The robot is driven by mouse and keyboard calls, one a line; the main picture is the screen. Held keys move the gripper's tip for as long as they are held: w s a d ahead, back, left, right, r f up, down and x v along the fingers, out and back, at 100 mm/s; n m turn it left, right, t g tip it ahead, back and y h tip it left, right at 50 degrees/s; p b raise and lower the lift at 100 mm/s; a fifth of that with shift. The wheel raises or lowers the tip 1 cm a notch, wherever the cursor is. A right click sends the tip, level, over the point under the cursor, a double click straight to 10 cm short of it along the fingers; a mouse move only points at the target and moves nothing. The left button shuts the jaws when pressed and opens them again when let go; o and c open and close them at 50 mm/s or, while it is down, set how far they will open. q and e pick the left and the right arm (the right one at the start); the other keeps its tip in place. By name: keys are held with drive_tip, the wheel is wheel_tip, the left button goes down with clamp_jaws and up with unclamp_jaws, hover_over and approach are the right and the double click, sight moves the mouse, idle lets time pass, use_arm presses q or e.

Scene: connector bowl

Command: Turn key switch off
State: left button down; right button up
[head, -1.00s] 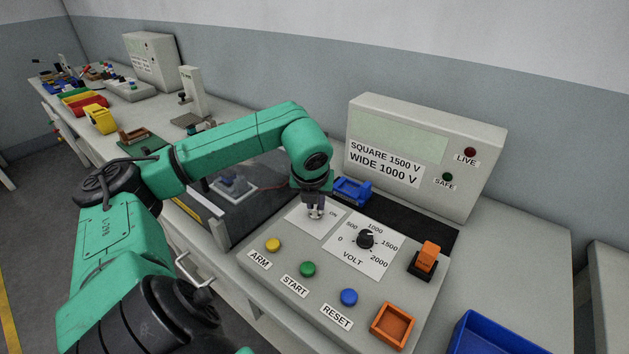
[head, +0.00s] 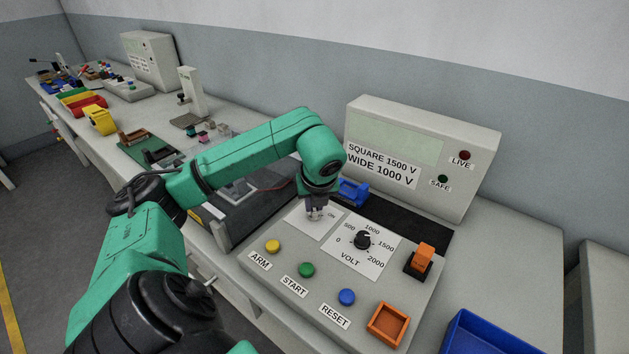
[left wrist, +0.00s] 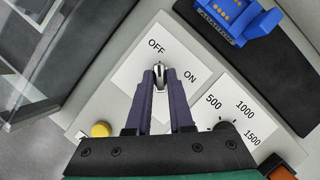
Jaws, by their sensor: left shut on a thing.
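The key switch (left wrist: 159,68) shows in the left wrist view as a small metal key on a white plate (left wrist: 185,52) marked OFF and ON. The key's visible end points up the picture, between the two words and nearer to OFF. My left gripper (head: 315,214) is over this plate in the head view and hides most of the key there. In the left wrist view the two dark fingers of my left gripper (left wrist: 160,76) are shut on the key from both sides. My right gripper is not in view.
A blue connector piece (head: 352,192) lies behind. A blue bin (head: 490,335) stands front right.

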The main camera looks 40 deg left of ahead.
use_arm(q)
drive_tip(key=c, duration=0.8)
unclamp_jaws()
drive_tip(key=p+v, duration=0.4)
drive_tip(key=v, duration=1)
drive_tip(key=shift+d+r, duration=0.15)
drive_tip(key=shift+r, duration=0.1)
